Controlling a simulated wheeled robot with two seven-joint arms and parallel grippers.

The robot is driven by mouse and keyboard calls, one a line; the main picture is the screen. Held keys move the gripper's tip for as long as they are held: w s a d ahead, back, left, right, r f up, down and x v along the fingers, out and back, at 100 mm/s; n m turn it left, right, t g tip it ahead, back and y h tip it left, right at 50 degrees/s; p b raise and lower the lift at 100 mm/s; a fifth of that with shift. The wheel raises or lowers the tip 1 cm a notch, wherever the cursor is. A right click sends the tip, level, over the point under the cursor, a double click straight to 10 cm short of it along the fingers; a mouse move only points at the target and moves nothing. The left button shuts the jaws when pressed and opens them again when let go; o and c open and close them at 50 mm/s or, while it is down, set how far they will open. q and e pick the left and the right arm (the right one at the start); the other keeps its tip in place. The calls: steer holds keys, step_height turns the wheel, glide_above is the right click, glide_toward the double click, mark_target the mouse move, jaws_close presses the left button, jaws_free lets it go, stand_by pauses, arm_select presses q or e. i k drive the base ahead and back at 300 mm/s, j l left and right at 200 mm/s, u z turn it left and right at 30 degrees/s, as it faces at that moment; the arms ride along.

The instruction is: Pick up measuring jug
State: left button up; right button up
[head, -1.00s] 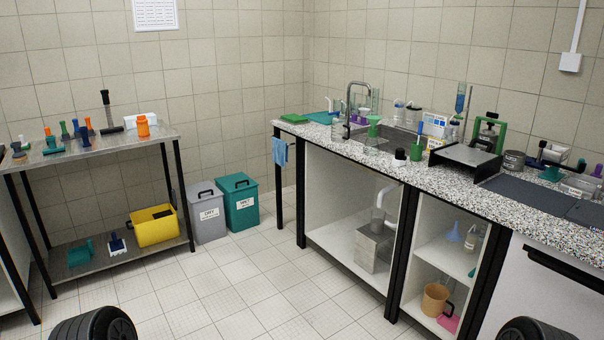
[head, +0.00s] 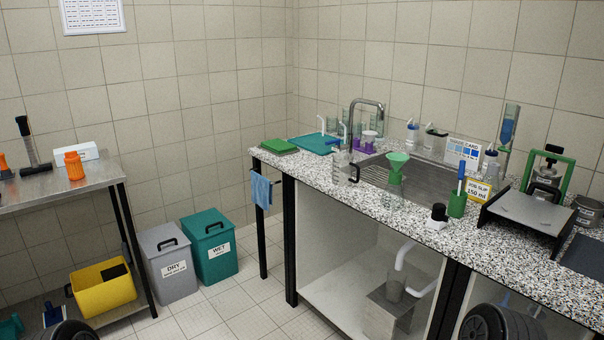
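A clear vessel with a dark handle (head: 341,168), which looks like the measuring jug, stands upright on the speckled worktop (head: 330,186) at the left front corner of the sink. Its markings are too small to read. A green funnel (head: 396,165) sits over a clear vessel to its right. Neither of my grippers is in view. Only dark rounded parts, probably of my own arms, show at the bottom edge, far from the vessel.
A green tray (head: 279,146) and a blue cloth (head: 262,189) are at the worktop's left end. Bins, grey (head: 168,262) and teal (head: 212,250), stand on the floor. A steel table (head: 60,188) is at the left.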

mark_target(342, 162)
steer(key=i+j+z, duration=0.2)
steer(key=i+z, duration=0.25)
steer(key=i+j+z, duration=1.4)
steer(key=j, duration=0.25)
steer(key=k, duration=0.1)
